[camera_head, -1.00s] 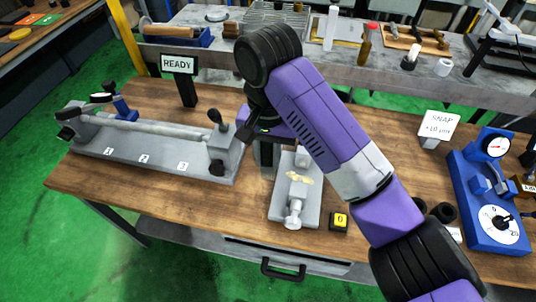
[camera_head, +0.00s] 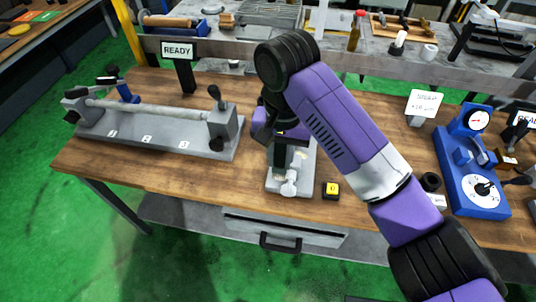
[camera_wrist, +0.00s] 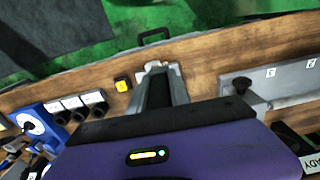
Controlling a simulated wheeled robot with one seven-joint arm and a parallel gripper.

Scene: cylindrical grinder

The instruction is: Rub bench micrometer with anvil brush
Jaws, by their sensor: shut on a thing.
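The bench micrometer (camera_head: 304,178) is a grey metal block with a round knob at its front end, on the wooden bench. It also shows in the wrist view (camera_wrist: 180,88). My gripper (camera_head: 279,168) is low over it, pointing down, its dark fingers covering much of the block's middle. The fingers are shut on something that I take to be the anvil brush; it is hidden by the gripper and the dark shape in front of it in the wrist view. I cannot tell whether bristles touch the micrometer.
A yellow-topped button box (camera_head: 331,190) stands right of the micrometer. A long grey bench-centre fixture (camera_head: 165,140) lies left, with a READY sign (camera_head: 178,50) behind. A blue gauge with dials (camera_head: 470,165) and a SNAP sign (camera_head: 424,103) stand right. Bare wood lies in front of the fixture.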

